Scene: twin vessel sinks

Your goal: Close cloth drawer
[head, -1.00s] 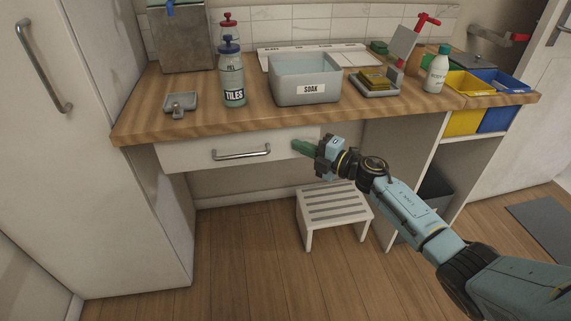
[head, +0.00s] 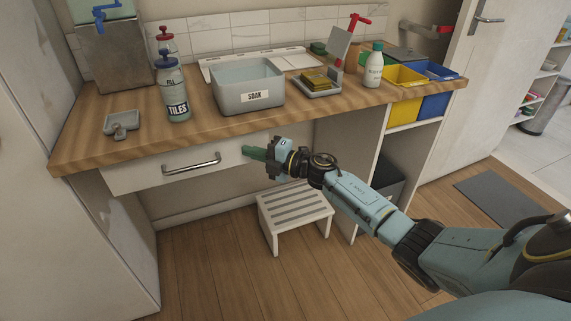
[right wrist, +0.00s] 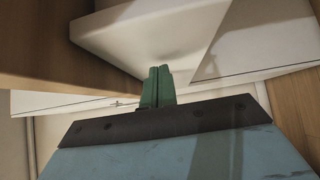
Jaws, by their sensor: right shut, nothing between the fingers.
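The white drawer (head: 135,178) sits under the wooden counter in the head view, with a metal bar handle (head: 191,163) across its front. I cannot tell whether it is fully flush. My right gripper (head: 252,153) is shut and empty, its green fingertips at the right end of the drawer front, right of the handle. In the right wrist view the paired green fingers (right wrist: 158,86) point at a pale surface; whether they touch it is unclear. My left gripper is not in view.
On the wooden counter (head: 75,150) stand a grey SOAK bin (head: 238,98), a TILES bottle (head: 172,92) and a small grey dish (head: 122,122). A slatted step stool (head: 293,207) stands on the floor below my right forearm. Yellow (head: 406,76) and blue (head: 440,85) bins stand at right.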

